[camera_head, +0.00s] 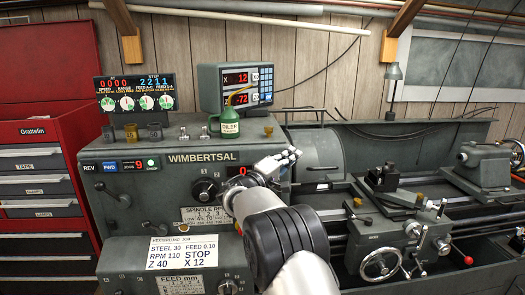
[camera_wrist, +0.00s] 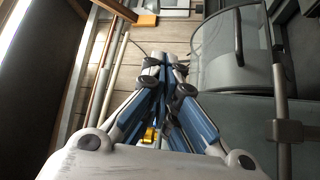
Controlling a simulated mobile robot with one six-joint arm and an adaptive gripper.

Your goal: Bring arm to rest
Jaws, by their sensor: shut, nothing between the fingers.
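My arm rises from the bottom of the head view and reaches toward the front of the lathe headstock (camera_head: 150,200). My gripper (camera_head: 292,153) is at its far end, near the headstock's right edge and the round chuck guard (camera_head: 318,150). In the wrist view my gripper (camera_wrist: 165,62) shows its two blue-and-grey fingers drawn together at the tips, with nothing held. A small yellow thing shows between the finger links, mostly hidden.
A green oiler bottle (camera_head: 229,122) and several small cups stand on the headstock, beside a readout box (camera_head: 235,88). The carriage with its handwheel (camera_head: 380,263) is at right. A red tool cabinet (camera_head: 40,180) is at left.

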